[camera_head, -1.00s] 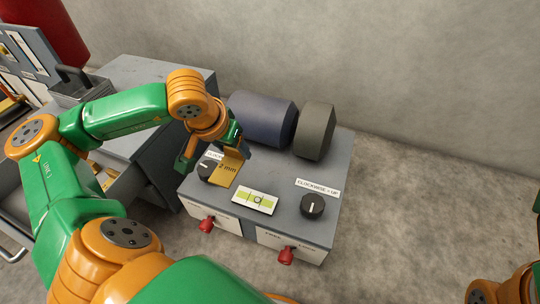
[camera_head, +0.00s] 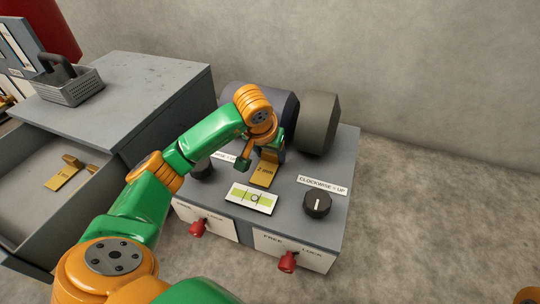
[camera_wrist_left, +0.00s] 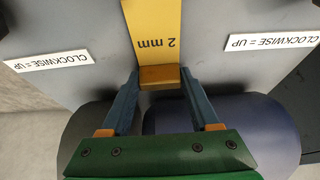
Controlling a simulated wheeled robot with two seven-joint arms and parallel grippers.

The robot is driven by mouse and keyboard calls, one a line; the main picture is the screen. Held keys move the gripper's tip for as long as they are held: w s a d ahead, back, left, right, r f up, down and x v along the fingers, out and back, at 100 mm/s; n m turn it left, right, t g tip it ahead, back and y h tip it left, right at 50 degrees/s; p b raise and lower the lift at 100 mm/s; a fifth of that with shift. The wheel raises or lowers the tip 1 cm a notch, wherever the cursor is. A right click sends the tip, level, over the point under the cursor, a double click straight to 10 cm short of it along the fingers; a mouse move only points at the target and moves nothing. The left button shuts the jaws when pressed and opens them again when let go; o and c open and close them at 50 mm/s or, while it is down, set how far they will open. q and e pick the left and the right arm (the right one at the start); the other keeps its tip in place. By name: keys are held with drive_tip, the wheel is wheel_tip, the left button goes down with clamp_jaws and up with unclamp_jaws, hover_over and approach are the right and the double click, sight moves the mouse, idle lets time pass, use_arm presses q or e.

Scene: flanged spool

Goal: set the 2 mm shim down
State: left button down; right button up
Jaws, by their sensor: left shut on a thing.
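The 2 mm shim (camera_head: 264,174) is a flat brass-yellow strip marked "2 mm". It is over the grey console top (camera_head: 300,230), just behind the level gauge (camera_head: 252,198). My left gripper (camera_head: 263,157) is shut on the shim's raised end block. In the left wrist view the blue fingers of my left gripper (camera_wrist_left: 160,74) stand either side of that block, and the shim (camera_wrist_left: 157,32) runs away from them. I cannot tell whether the shim touches the console top. My right gripper is not in view.
A black dial (camera_head: 317,204) is at the console's right; another (camera_head: 203,167) is partly hidden behind my left arm. A grey roller (camera_head: 317,122) and a blue one stand behind. Red levers (camera_head: 288,261) project in front. An open drawer at left holds another brass piece (camera_head: 63,178).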

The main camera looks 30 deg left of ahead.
use_arm(q)
drive_tip(key=shift+c, duration=0.6)
unclamp_jaws()
